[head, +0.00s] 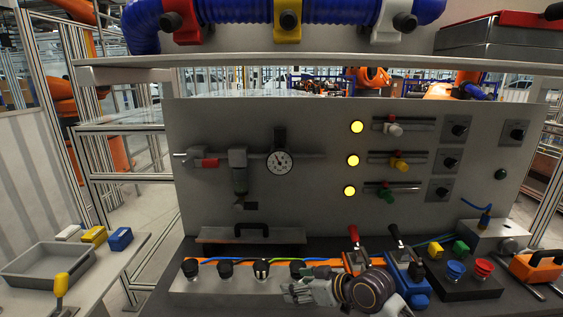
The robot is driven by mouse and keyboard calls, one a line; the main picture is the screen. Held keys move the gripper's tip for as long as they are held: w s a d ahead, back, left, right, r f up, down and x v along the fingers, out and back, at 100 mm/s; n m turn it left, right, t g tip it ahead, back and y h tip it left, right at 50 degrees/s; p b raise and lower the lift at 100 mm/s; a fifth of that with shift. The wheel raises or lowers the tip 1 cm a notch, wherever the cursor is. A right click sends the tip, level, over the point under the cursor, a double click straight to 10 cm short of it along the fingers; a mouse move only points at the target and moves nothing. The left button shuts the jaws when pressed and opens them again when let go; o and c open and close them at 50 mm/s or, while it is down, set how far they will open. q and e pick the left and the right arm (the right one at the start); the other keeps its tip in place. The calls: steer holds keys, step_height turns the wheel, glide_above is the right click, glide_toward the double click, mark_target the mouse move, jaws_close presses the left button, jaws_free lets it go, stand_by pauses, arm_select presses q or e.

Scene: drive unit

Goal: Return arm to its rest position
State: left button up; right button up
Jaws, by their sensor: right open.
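My right gripper (298,291) is at the bottom centre of the head view, in front of the row of black knobs on the bench. It points left, its jaws are open, and I see nothing held in it. My right arm's dark wrist (368,291) lies behind it to the right, below the red-handled lever (354,236) and beside the blue lever base (408,279). The gripper and wrist cover part of the knob strip (200,286). I cannot tell whether the gripper touches the strip. My left gripper is not in view.
The upright grey panel (310,190) stands behind the bench, with a gauge (280,160), lit yellow lamps and sliders. A shelf (330,61) crosses above. A button box (468,282) is at right. A grey tray (57,266) is on the left table.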

steer(key=s+d+f+m+g+h, duration=0.1)
steer(key=s+d+f+m+h, duration=0.15)
steer(key=s+d+f, duration=0.45)
steer(key=s+d+f+m+g+h, duration=0.1)
steer(key=s+d+f+m+h, duration=0.15)
steer(key=s+d, duration=0.45)
steer(key=s+d+f+m+g+h, duration=0.25)
steer(key=s+d+f, duration=0.2)
steer(key=s, duration=0.45)
step_height(320, 180, down, 34)
steer(key=s+h, duration=0.1)
steer(key=s, duration=0.2)
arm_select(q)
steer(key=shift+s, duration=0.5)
arm_select(e)
steer(key=s+d+f, duration=0.3)
steer(key=s+f, duration=0.6)
steer(key=s, duration=0.1)
steer(key=s+d+f+n+g, duration=0.1)
steer(key=s+d+f, duration=0.2)
steer(key=s+f, duration=0.7)
steer(key=shift+s+d, duration=0.3)
steer(key=shift+d, duration=0.1)
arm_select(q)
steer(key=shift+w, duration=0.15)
arm_select(e)
steer(key=shift+f+h, duration=0.1)
steer(key=shift+h, duration=0.15)
